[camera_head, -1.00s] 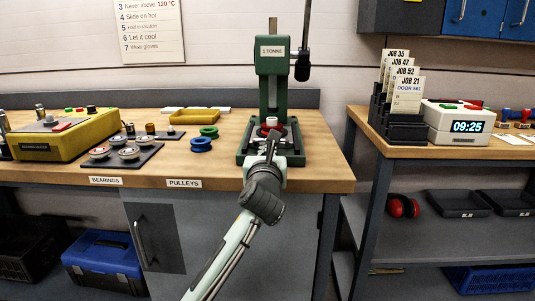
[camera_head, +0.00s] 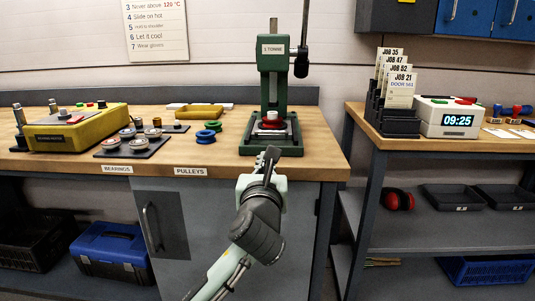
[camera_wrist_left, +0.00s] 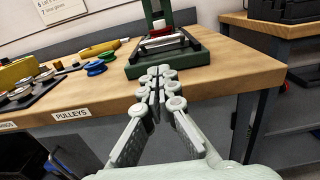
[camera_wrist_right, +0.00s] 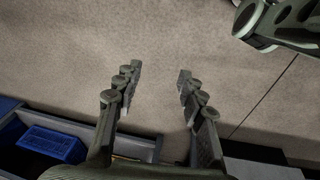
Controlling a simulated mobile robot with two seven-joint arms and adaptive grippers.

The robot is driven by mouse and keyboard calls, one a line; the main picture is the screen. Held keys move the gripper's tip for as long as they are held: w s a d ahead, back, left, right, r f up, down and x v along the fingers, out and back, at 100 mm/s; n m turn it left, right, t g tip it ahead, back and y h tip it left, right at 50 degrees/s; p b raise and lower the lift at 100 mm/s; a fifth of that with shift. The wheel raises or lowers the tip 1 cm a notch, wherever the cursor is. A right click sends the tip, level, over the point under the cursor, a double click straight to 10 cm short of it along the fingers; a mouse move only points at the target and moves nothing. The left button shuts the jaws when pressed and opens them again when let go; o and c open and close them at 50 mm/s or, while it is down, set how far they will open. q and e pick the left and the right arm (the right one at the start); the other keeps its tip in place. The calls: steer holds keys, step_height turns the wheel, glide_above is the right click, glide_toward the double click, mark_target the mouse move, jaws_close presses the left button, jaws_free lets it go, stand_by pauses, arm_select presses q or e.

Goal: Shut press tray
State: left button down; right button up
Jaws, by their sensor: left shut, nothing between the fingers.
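The green press (camera_head: 273,75) stands at the front right of the left bench. Its tray (camera_head: 257,135) sits in the press base, with a red ring and a white piece (camera_head: 271,118) on it. The left wrist view shows the front of the tray and a pale bar (camera_wrist_left: 160,42) across it. How far the tray is out is hard to tell. My left gripper (camera_head: 271,155) is shut and empty, just in front of the press base at the bench edge, apart from the tray. My right gripper (camera_wrist_right: 157,72) is open and empty above the floor, outside the head view.
Green and blue pulleys (camera_head: 206,136), bearings on a dark plate (camera_head: 134,145) and a yellow box (camera_head: 80,130) lie left of the press. A second bench (camera_head: 430,147) with a clock (camera_head: 455,119) stands right, across a gap. A blue crate (camera_wrist_right: 54,144) shows in the right wrist view.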

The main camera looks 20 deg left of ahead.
mark_target(278, 133)
arm_select(q)
steer(key=s+d+f+t+y, duration=0.1)
steer(key=s+d+f+t, duration=0.1)
steer(key=s+d, duration=0.15)
arm_select(e)
step_height(278, 133, up, 4)
steer(key=w, duration=0.2)
arm_select(q)
steer(key=x, duration=1.3)
steer(key=shift+w+r, duration=0.2)
steer(key=shift+w, duration=0.45)
steer(key=shift+a, duration=0.1)
arm_select(e)
steer(key=shift+s+d+f, duration=0.2)
steer(key=shift+s+f, duration=0.25)
steer(key=shift+f, duration=0.35)
steer(key=shift+s+d+f, duration=0.2)
steer(key=shift+s+f, duration=0.25)
steer(key=shift+f, duration=0.4)
steer(key=shift+s+d+f, duration=0.2)
steer(key=shift+s+f, duration=0.25)
steer(key=shift+f, duration=0.35)
